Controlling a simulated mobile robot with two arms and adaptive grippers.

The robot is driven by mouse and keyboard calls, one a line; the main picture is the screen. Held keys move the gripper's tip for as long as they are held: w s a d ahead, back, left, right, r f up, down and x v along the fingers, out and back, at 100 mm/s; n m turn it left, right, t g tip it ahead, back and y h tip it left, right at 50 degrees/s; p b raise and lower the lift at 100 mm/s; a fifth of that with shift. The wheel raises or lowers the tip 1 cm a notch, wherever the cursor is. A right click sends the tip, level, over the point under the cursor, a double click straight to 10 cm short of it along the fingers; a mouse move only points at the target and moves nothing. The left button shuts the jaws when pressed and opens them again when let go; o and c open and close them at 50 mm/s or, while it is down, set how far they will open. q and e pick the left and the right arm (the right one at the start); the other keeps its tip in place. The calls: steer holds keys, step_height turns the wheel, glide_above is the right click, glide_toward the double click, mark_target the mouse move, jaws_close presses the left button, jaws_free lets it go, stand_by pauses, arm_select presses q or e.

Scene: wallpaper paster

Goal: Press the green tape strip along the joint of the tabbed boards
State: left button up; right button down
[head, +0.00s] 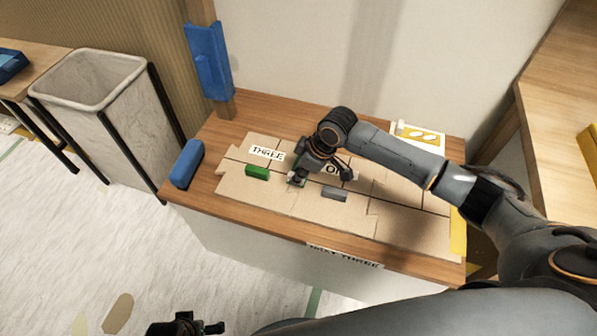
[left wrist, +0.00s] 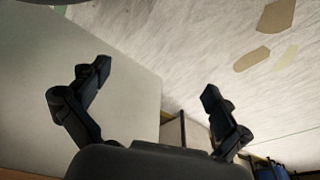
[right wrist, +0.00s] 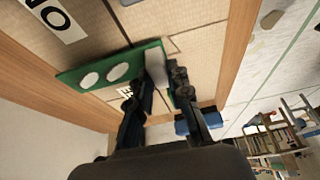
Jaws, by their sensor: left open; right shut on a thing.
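The tan tabbed boards (head: 255,198) lie flat on the wooden table (head: 245,108), with dark joint lines between them. My right gripper (head: 298,179) is low over the boards' middle, shut on a flat green strip (right wrist: 92,78) with white ovals. The strip shows only as a small green patch in the head view; whether it touches the boards is unclear. My left gripper (left wrist: 150,95) is open and empty, away from the boards, over the floor.
A blue block (head: 187,163) stands at the table's left end. A "THREE" label (head: 266,153) and a partly hidden label (head: 338,171) lie on the boards. A bin (head: 95,95) stands left of the table.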

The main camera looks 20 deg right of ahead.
stand_by(0.4)
steer(key=shift+p, duration=0.35)
arm_select(q)
steer(key=shift+s+a+f, duration=0.1)
steer(key=shift+s+f, duration=0.25)
steer(key=shift+f, duration=0.5)
steer(key=shift+s+f, duration=0.35)
steer(key=shift+f, duration=0.45)
steer(key=shift+w, duration=0.1)
arm_select(e)
steer(key=shift+p, duration=0.4)
arm_select(q)
steer(key=shift+s+f, duration=0.4)
steer(key=shift+f, duration=0.25)
steer(key=shift+f, duration=0.25)
